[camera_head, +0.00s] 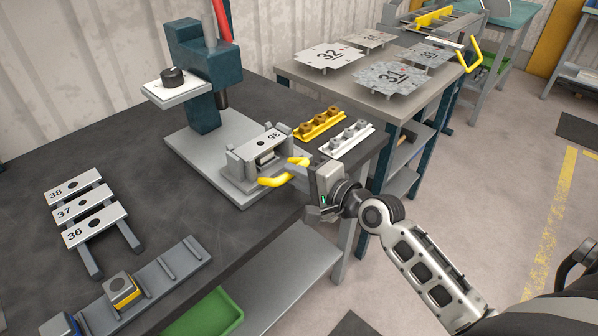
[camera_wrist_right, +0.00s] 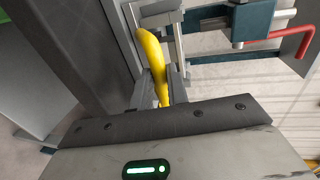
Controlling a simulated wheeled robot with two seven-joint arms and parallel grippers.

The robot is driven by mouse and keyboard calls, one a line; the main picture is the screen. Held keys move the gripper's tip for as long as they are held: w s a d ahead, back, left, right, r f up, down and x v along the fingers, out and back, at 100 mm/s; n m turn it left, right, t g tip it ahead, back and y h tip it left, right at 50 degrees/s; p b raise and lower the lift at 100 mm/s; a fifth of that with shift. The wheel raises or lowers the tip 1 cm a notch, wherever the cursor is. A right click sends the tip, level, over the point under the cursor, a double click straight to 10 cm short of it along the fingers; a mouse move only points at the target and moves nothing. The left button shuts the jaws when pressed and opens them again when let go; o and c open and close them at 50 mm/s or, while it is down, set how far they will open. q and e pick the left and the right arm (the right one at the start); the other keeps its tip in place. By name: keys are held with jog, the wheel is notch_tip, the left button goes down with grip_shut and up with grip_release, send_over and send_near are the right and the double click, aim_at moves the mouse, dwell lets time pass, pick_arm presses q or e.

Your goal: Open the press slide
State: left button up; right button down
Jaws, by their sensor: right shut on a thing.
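The teal press (camera_head: 190,85) stands on a grey base plate at the back of the dark bench. At its front is the grey slide (camera_head: 236,172), carrying a plate marked 35 (camera_head: 262,143). A yellow handle (camera_head: 274,181) sticks out from the slide's front, towards the bench edge. My right gripper (camera_head: 302,175) comes in from the right and is shut on the handle. In the right wrist view the yellow handle (camera_wrist_right: 152,55) runs down between the gripper's fingers (camera_wrist_right: 158,90). The fingers partly hide it. My left gripper is not in view.
Yellow (camera_head: 320,124) and white (camera_head: 346,139) racks with knobs sit just behind my gripper. Plates 36, 37 and 38 (camera_head: 85,212) lie on a rack at left. A grey rail (camera_head: 145,290) and a green bin (camera_head: 212,315) are in front. A side table (camera_head: 300,73) holds flat plates.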

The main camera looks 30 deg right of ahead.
jog(key=c, duration=1.4)
grip_release()
jog(key=shift+s, duration=0.2)
jog(key=shift+o, duration=0.2)
jog(key=shift+d, duration=0.1)
jog(key=b+v, duration=0.2)
jog(key=v, duration=1.4)
jog(key=shift+b, duration=0.3)
jog(key=shift+f, duration=0.1)
jog(key=s+a+f+n+g, duration=0.2)
jog(key=a+f+n, duration=0.5)
jog(key=f, duration=0.3)
jog(key=s+a+f+n+g+h, duration=0.1)
jog(key=s+a+f+n+g, duration=0.1)
jog(key=a+f+n, duration=0.5)
notch_tip(320, 180, down, 3)
jog(key=n, duration=0.3)
jog(key=shift+a+f+g+h, duration=0.2)
jog(key=shift+a+g+h, duration=0.1)
